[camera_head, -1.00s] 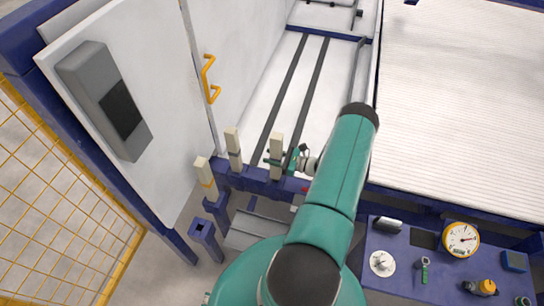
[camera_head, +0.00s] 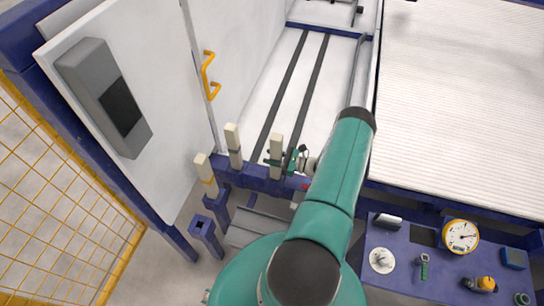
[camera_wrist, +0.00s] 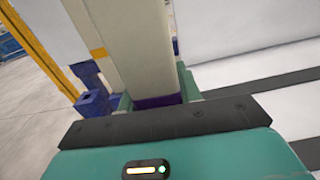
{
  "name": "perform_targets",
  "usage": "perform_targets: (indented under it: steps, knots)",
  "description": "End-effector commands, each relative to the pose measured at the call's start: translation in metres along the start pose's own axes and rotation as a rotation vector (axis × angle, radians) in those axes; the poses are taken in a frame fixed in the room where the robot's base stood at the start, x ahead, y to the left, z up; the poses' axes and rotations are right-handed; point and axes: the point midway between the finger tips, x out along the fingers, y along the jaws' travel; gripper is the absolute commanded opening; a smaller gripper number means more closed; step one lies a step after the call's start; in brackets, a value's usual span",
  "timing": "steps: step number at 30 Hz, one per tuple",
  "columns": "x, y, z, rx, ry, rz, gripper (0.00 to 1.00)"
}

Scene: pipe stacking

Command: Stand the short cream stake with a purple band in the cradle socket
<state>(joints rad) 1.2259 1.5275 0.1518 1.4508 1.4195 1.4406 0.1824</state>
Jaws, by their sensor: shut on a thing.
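The short cream stake (camera_head: 276,146) stands about upright at the right end of the row of stakes, over the blue rail. My gripper (camera_head: 277,160) is shut on it. In the wrist view the stake (camera_wrist: 143,45) rises between my fingers (camera_wrist: 155,100), with its purple band (camera_wrist: 158,102) low down at finger height. Its lower end is hidden, so I cannot tell whether it still sits in the rail. An empty blue square socket (camera_head: 203,229), apparently the cradle socket, is at the lower left, apart from the stake.
Two other cream stakes stand left of mine: one with a dark band (camera_head: 233,140) and one with an orange band (camera_head: 204,170). A blue bench (camera_head: 400,278) with a gauge (camera_head: 461,236) and small tools is at the lower right. A yellow mesh fence (camera_head: 60,220) is at the left.

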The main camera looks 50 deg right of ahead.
Motion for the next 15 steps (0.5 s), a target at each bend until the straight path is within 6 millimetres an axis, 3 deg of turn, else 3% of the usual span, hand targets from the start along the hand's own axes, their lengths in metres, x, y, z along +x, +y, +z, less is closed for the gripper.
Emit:
perform_targets:
  steps: [5,6,9,10,15]
  knots:
    - [0.0002,-0.0002,0.0006,-0.001,-0.001,0.000,0.02]
    - [0.0002,-0.0003,0.0006,-0.001,-0.001,0.000,0.36]
    - [0.0002,-0.0002,0.0006,0.000,-0.001,0.000,0.56]
    - [0.0002,-0.0002,0.0005,0.000,-0.001,0.000,0.60]
    - [0.0001,0.0000,0.0004,0.000,-0.001,0.000,0.60]
